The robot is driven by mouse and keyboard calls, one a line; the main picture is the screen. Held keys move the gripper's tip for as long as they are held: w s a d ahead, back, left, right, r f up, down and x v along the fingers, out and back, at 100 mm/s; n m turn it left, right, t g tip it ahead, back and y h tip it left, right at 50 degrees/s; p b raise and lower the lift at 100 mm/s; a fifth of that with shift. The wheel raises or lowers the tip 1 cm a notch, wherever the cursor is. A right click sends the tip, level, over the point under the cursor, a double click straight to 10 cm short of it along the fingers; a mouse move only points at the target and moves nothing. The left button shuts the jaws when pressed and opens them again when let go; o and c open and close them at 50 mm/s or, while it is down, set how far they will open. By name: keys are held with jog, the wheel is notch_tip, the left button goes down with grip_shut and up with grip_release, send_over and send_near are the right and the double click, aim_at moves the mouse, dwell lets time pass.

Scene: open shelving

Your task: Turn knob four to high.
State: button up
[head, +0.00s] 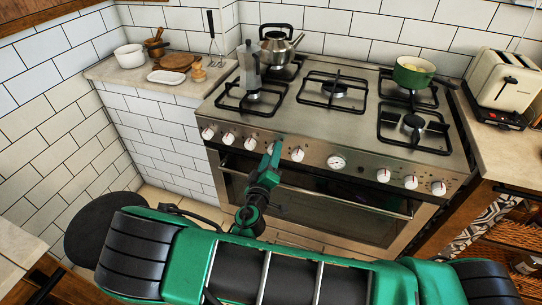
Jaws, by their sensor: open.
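The stove (330,130) has a row of white knobs along its steel front panel. Counting from the left, the first (208,133), second (228,138) and third (250,143) show clearly. The fourth knob (271,148) is partly hidden beside my green gripper. A fifth knob (297,154) stands just right of the gripper. My gripper (277,148) is open, with its tip at the front panel by the fourth knob. I cannot tell whether its fingers are around or touching the knob. The knob's pointer and markings are too small to read.
Right of the round gauge (336,162) are three more knobs (410,181). The oven handle (320,195) runs below the panel. A moka pot (249,70), a kettle (278,48) and a green pot (412,72) stand on the hob. A toaster (505,80) is at right.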

jog(key=shift+w, duration=0.1)
jog(key=c, duration=1)
jog(key=shift+c, duration=0.2)
jog(key=shift+n, duration=0.4)
jog(key=n, duration=0.4)
jog(key=n+g, duration=0.1)
jog(key=n, duration=0.7)
jog(key=shift+a+f+g+h, duration=0.1)
jog(key=shift+a+g+h, duration=0.2)
jog(key=shift+g+h, duration=0.1)
